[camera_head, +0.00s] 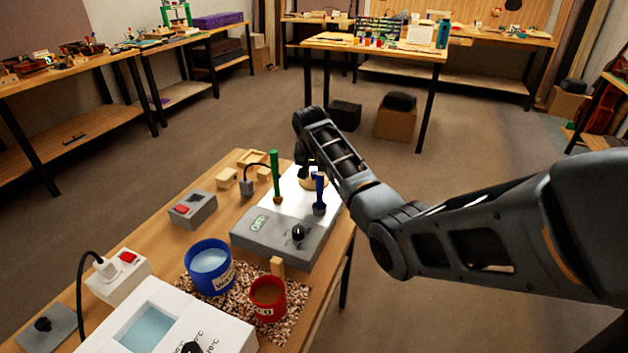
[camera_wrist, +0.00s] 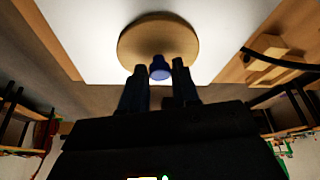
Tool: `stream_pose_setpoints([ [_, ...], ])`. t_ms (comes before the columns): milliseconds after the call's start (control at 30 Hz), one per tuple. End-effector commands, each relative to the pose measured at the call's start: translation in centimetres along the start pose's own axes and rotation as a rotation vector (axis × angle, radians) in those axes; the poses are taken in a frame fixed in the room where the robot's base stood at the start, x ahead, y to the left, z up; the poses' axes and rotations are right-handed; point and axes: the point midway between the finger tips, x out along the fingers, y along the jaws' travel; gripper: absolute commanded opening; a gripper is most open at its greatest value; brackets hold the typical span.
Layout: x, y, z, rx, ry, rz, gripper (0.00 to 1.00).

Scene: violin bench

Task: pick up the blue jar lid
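A round wooden lid (camera_wrist: 136,44) with a blue knob (camera_wrist: 160,66) lies over a bright white surface in the wrist view. I take it for the blue jar lid. My gripper (camera_wrist: 160,76) has its two dark fingers apart, one on each side of the knob. In the head view my gripper (camera_head: 303,168) points down beside the small wooden disc (camera_head: 312,183), which my arm partly hides. Whether the lid rests on the surface is unclear.
A green upright rod (camera_head: 275,178) and a blue upright rod (camera_head: 319,195) stand close to my gripper. A grey box (camera_head: 262,243) with a display is in front. A blue pot (camera_head: 209,282) and a red pot (camera_head: 268,305) stand on a speckled mat. Wooden blocks (camera_head: 227,179) lie left.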

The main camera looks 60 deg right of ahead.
Motion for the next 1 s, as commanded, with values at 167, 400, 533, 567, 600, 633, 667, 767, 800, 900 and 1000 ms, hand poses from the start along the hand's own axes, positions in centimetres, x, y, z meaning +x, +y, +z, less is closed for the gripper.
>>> stream_pose_setpoints([
  [167, 0.0, 0.0, 0.0, 0.0, 0.0, 0.0, 0.13],
  [400, 0.0, 0.0, 0.0, 0.0, 0.0, 0.0, 0.0],
  [533, 0.0, 0.0, 0.0, 0.0, 0.0, 0.0, 0.0],
  [567, 0.0, 0.0, 0.0, 0.0, 0.0, 0.0, 0.0],
  [600, -0.1, 0.0, 0.0, 0.0, 0.0, 0.0, 0.0],
  [633, -0.1, 0.0, -0.1, 0.0, 0.001, 0.0, 0.0],
  [667, -0.2, 0.0, -0.1, 0.0, 0.001, -0.001, 0.0],
  [767, -0.7, -0.1, -0.3, 0.0, 0.003, -0.002, 0.0],
  [800, -1.0, -0.1, -0.5, -0.001, 0.003, -0.001, 0.0],
  [900, -2.2, -0.1, -1.0, 0.0, 0.004, -0.002, 0.0],
  [1000, -4.0, -0.2, -1.8, 0.001, 0.006, -0.004, 0.0],
])
